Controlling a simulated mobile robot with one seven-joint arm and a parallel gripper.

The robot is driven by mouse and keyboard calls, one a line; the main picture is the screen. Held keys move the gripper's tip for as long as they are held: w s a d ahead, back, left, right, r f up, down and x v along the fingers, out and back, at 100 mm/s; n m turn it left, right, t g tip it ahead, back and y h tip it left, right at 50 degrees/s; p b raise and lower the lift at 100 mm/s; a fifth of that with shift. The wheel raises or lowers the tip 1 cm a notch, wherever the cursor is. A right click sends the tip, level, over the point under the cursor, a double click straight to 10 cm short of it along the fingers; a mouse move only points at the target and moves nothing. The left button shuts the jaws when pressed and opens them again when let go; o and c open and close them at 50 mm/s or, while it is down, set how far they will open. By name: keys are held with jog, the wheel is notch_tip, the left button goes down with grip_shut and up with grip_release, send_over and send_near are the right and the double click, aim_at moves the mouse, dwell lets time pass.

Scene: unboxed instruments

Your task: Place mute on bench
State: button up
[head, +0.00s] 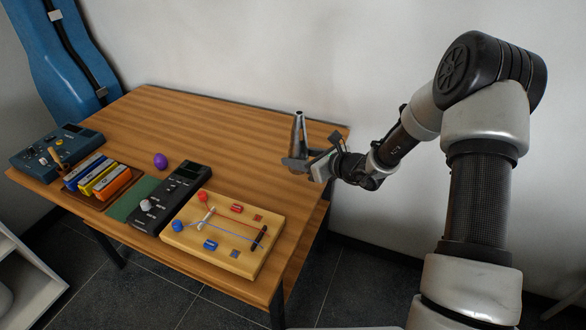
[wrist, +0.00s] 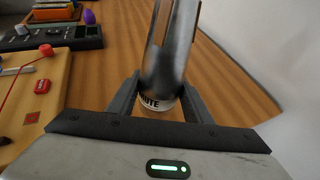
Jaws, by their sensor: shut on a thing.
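The mute (head: 299,130) is a grey metal cone with a wide lower end and a narrow top. It stands roughly upright at the right back of the wooden bench (head: 190,120). My gripper (head: 302,163) is shut on its lower part. In the wrist view the mute (wrist: 168,60) stands between the two fingers, with a white band lettered "UTE" near its base. The fingers of my gripper (wrist: 158,95) press on both sides of it. I cannot tell whether its base touches the bench top or is slightly above it.
A wooden board with coloured parts (head: 225,232), a black device (head: 180,195), a purple egg-shaped thing (head: 160,160), a tray of coloured blocks (head: 98,178) and a blue box (head: 55,150) occupy the front and left. A blue case (head: 65,60) leans behind. The bench's middle back is clear.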

jog(key=shift+f, duration=2.2)
jog(key=shift+b, duration=0.3)
jog(key=shift+f, duration=0.25)
jog(key=o, duration=1.1)
jog(key=shift+r, duration=0.1)
jog(key=shift+r, duration=0.2)
jog(key=p+v, duration=0.1)
jog(key=v, duration=1.1)
jog(key=shift+d+f, duration=0.1)
jog(key=shift+f, duration=0.05)
